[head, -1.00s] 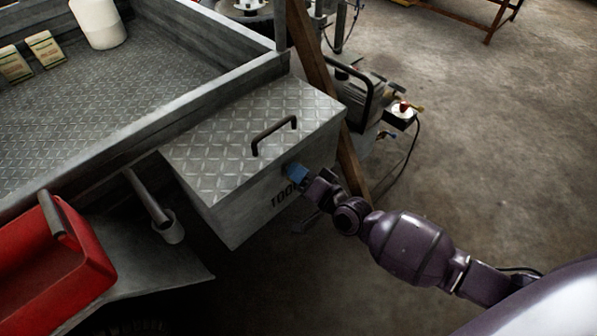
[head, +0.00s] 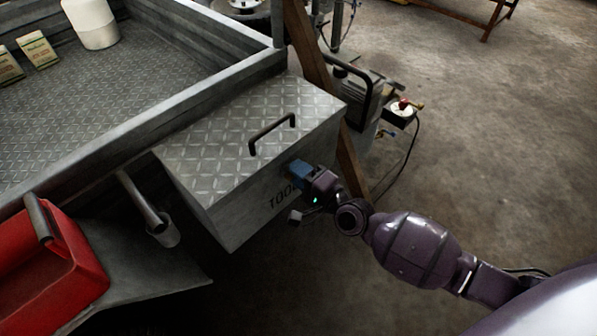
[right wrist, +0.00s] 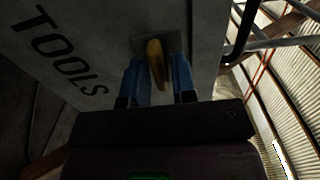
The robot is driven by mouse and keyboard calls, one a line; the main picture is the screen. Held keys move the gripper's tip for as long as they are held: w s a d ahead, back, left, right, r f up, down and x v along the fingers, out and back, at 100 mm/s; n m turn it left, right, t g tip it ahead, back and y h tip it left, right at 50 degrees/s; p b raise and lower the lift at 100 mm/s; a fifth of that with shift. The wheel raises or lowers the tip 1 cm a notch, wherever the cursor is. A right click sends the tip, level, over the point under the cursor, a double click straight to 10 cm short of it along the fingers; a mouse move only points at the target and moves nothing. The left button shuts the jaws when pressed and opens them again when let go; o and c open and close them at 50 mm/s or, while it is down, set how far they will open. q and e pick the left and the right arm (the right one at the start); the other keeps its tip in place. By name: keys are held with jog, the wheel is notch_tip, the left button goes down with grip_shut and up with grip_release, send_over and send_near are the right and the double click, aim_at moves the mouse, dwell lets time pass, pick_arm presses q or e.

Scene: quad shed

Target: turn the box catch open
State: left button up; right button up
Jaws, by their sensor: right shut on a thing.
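The grey metal tool box (head: 240,222) with a tread-plate lid (head: 230,140) and a black lid handle (head: 272,134) stands at the middle of the head view. The lid is down. In the right wrist view the box front (right wrist: 90,30) carries the word TOOLS. A yellow catch (right wrist: 156,60) sits on a small plate there. My right gripper (head: 298,172) is at the box front; in the right wrist view its blue fingers (right wrist: 157,80) are on both sides of the catch, shut on it. The catch is hidden in the head view. My left gripper is out of view.
A trailer bed (head: 130,120) with a white container (head: 92,24) and small packets (head: 38,50) lies at left. A red box (head: 45,270) stands at lower left. A brown post (head: 350,160) and machine (head: 355,100) stand behind the tool box. Floor at right is clear.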

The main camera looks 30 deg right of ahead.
dwell(0.4)
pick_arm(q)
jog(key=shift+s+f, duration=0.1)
pick_arm(e)
jog(key=o, duration=0.7)
pick_arm(q)
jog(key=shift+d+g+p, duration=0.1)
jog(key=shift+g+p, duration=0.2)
jog(key=shift+p, duration=0.3)
pick_arm(e)
jog(key=v, duration=1.1)
